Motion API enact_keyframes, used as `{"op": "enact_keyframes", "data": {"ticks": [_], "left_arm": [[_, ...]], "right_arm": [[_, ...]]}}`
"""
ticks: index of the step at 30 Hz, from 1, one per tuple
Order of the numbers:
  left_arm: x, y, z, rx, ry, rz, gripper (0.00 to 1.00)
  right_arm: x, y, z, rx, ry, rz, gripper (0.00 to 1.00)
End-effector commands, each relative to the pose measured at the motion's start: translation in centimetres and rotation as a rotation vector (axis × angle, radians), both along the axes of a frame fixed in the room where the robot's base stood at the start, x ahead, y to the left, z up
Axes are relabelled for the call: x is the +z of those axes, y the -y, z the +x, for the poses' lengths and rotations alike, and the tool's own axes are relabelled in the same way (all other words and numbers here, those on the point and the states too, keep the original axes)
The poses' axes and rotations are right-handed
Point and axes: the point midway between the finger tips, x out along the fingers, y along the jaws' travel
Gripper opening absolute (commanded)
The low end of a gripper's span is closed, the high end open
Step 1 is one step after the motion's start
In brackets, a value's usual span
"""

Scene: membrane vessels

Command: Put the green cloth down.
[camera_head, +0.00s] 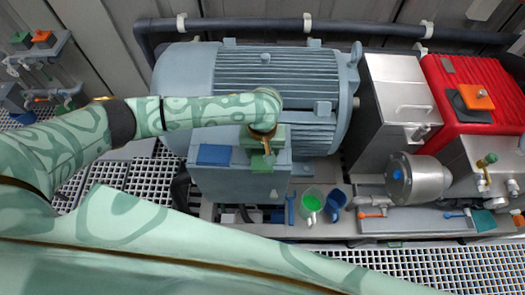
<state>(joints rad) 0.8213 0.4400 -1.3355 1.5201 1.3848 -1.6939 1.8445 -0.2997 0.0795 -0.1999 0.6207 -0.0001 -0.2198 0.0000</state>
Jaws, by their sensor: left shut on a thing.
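My left gripper (266,148) points down over the grey-blue box on the front of the big motor. It is shut on the green cloth (261,163), which shows just below the fingers at the box's top. My wrist hides part of the grip. I cannot tell whether the cloth touches the box. A blue cloth (214,155) lies flat on the box top, just left of the gripper. My right gripper is not in view.
The ribbed motor (275,70) stands behind the gripper. A steel cabinet (400,100) and red machine (452,75) stand right.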

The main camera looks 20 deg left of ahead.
Motion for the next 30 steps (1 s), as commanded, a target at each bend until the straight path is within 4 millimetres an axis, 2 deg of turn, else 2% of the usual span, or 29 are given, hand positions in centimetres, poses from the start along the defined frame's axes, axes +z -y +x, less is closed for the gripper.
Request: {"op": "enact_keyframes", "data": {"ticks": [7, 8, 9, 10, 20, 23, 30], "left_arm": [[-0.1, 0.1, -0.1, 0.002, -0.001, -0.001, 0.31], [-0.1, 0.1, 0.0, 0.001, -0.001, -0.001, 0.64], [-0.1, 0.1, 0.0, 0.001, -0.001, -0.001, 0.75], [-0.1, 0.1, 0.0, 0.001, -0.001, -0.001, 0.77], [0.3, 0.0, 0.0, -0.001, 0.001, 0.000, 0.77], [2.1, 0.0, 0.0, 0.000, 0.002, -0.001, 0.77], [8.0, 0.1, 0.1, -0.001, 0.005, -0.002, 0.77]], "right_arm": [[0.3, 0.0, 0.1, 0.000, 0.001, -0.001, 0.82], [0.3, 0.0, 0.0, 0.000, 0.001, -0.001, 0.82], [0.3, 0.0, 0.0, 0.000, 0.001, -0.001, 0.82], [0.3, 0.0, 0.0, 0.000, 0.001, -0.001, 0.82], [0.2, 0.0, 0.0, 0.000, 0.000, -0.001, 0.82], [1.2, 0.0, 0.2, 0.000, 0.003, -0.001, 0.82], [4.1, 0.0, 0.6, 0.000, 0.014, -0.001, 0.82]]}}
